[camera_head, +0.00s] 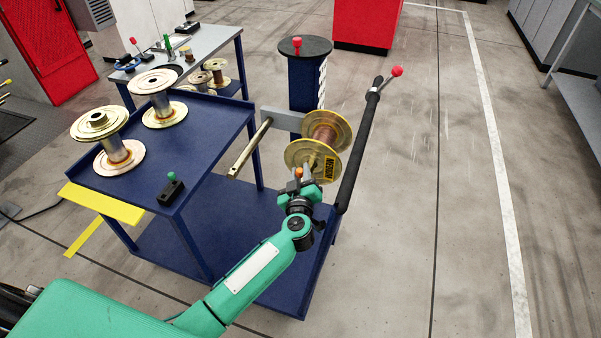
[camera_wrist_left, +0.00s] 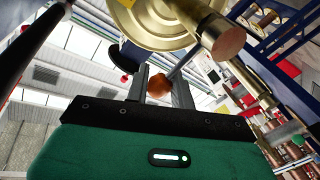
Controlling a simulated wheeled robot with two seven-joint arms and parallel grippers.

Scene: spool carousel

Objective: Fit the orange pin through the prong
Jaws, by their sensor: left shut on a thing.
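The orange pin (camera_head: 299,172) shows as a small orange ball head between the fingers of my left gripper (camera_head: 298,183). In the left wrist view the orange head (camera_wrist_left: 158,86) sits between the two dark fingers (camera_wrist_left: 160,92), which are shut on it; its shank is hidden. A brass prong (camera_wrist_left: 228,42) sticks out through a spool (camera_wrist_left: 150,22) and ends close to the gripper, apart from the fingers. In the head view this spool (camera_head: 326,131) carries copper wire and a yellow MEDIUM label. My right gripper is not in view.
An empty prong (camera_head: 250,148) with a hole near its end points left of the spool. A black bar (camera_head: 360,140) with a red knob (camera_head: 397,71) is close on the right. A blue cart (camera_head: 190,165) holds two empty spools and a green-knobbed box (camera_head: 171,190).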

